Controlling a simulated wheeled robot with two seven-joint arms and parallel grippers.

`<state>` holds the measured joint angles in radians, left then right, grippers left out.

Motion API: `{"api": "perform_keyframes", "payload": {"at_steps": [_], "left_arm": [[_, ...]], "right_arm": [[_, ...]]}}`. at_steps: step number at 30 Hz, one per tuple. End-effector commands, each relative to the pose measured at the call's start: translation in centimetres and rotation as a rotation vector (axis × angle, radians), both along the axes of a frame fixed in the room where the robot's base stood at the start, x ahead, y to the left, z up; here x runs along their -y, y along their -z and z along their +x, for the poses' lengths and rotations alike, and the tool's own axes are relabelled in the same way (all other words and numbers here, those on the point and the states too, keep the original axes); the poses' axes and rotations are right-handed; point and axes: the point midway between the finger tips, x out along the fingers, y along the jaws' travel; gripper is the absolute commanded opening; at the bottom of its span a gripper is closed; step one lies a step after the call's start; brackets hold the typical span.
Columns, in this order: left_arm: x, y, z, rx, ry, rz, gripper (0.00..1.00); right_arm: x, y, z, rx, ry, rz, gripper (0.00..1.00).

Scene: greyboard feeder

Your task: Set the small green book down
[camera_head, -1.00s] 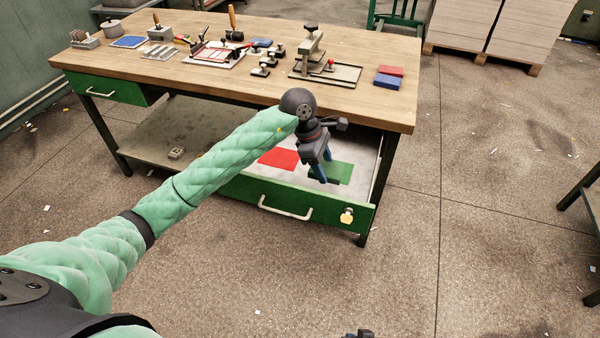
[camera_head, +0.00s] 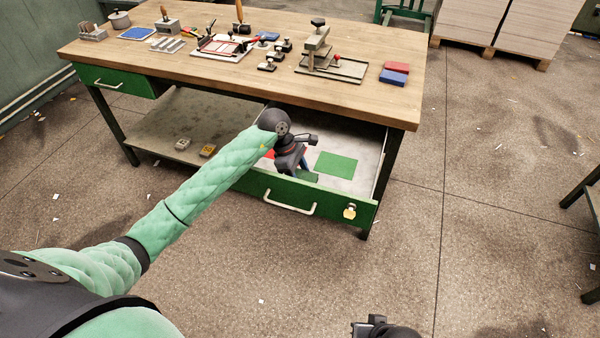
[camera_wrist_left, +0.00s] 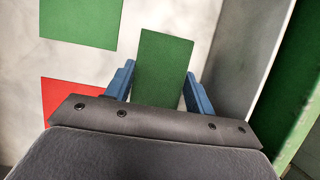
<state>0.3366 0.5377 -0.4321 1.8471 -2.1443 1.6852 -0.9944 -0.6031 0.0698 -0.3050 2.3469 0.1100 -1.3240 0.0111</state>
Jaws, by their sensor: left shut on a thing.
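The small green book (camera_wrist_left: 162,68) is dark green and sits between the blue fingers of my left gripper (camera_wrist_left: 160,88), which is shut on it. In the head view the left gripper (camera_head: 300,170) is inside the open drawer (camera_head: 290,192), close behind its front panel, and a bit of the book (camera_head: 307,176) shows below it. I cannot tell whether the book touches the drawer floor. My right gripper (camera_head: 374,328) shows only in part at the bottom edge, and its fingers are unclear.
A flat green rectangle (camera_head: 336,164) lies on the drawer floor right of my left gripper. A red rectangle (camera_head: 268,154) is partly hidden by my arm. The drawer walls are close around the gripper. The tabletop (camera_head: 190,70) above holds stamps, tools, and red and blue blocks.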

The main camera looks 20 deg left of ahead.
Motion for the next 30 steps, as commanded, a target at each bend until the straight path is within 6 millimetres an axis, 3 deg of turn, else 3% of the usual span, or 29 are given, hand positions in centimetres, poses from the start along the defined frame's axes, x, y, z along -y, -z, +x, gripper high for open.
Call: {"api": "perform_keyframes", "payload": {"at_steps": [16, 17, 20, 30], "left_arm": [[0.0, 0.3, 0.1, 0.002, 0.000, 0.000, 0.30], [0.0, 0.3, 0.1, 0.001, 0.001, 0.000, 0.56], [0.0, 0.3, 0.1, 0.001, 0.001, 0.000, 0.75], [0.0, 0.2, 0.1, 0.001, 0.001, 0.000, 0.76]], "right_arm": [[-0.1, 0.7, 0.1, 0.005, 0.002, 0.003, 0.00], [-0.2, 0.7, 0.1, 0.006, 0.002, 0.003, 0.00], [-0.2, 0.9, 0.0, 0.002, 0.001, 0.002, 0.00], [-0.1, 0.7, 0.0, 0.000, 0.001, 0.002, 0.00]]}}
